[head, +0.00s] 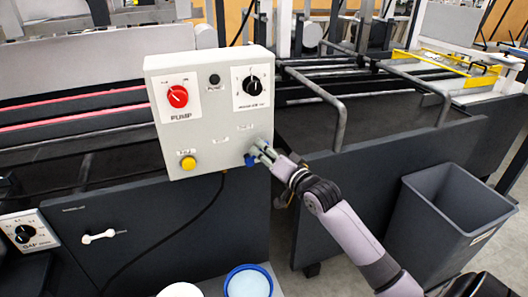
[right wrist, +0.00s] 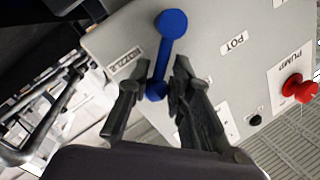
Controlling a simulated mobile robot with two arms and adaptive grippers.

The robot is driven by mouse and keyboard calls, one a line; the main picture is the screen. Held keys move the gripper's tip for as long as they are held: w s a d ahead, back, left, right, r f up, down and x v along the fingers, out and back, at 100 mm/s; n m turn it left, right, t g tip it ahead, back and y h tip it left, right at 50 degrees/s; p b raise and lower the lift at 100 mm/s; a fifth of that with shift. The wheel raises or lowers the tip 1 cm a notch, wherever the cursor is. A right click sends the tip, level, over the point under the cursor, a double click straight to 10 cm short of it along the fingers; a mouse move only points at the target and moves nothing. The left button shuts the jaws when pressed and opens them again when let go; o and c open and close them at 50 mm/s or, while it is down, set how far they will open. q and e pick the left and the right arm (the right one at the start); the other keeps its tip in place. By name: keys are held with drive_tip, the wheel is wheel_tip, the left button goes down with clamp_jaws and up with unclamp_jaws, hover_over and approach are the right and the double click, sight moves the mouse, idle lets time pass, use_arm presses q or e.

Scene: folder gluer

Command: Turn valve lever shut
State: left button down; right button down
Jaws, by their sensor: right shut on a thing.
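The blue valve lever (right wrist: 167,50) is on the grey control box, beside the NOZZLE label in the right wrist view. One rounded blue end stands clear beyond my fingers; the other end lies between them. In the head view, only small blue parts of the lever (head: 250,160) show at the box's lower right corner, the rest hidden by my gripper. My right gripper (head: 262,150) is at that corner, shut on the lever; its fingers also show on either side of the lever in the right wrist view (right wrist: 157,80). My left gripper is out of view.
The control box (head: 215,110) carries a red PUMP knob (head: 177,96), a black dial (head: 252,85) and a yellow button (head: 188,163). A white handle (head: 98,236) sits on the lower panel. A grey bin (head: 445,215) stands at the right, and metal rails (head: 320,92) run behind.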

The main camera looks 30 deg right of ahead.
drive_tip(key=n+p, duration=0.2)
drive_tip(key=p, duration=0.1)
drive_tip(key=a+r+n+g+p, duration=0.1)
drive_tip(key=n+p, duration=0.1)
drive_tip(key=p, duration=0.2)
drive_tip(key=a+r+n+p, duration=0.1)
drive_tip(key=p, duration=0.2)
drive_tip(key=shift+w+a+n+g+h, duration=0.2)
drive_tip(key=shift+w+n+g+h, duration=0.1)
drive_tip(key=shift+n+g, duration=0.1)
drive_tip(key=shift+w+a+f+n+h+p, duration=0.15)
drive_tip(key=shift+a+n+h+p, duration=0.25)
drive_tip(key=shift+n+p, duration=0.85)
drive_tip(key=shift+a, duration=0.15)
drive_tip(key=c, duration=1.5)
unclamp_jaws()
drive_tip(key=shift+o, duration=0.3)
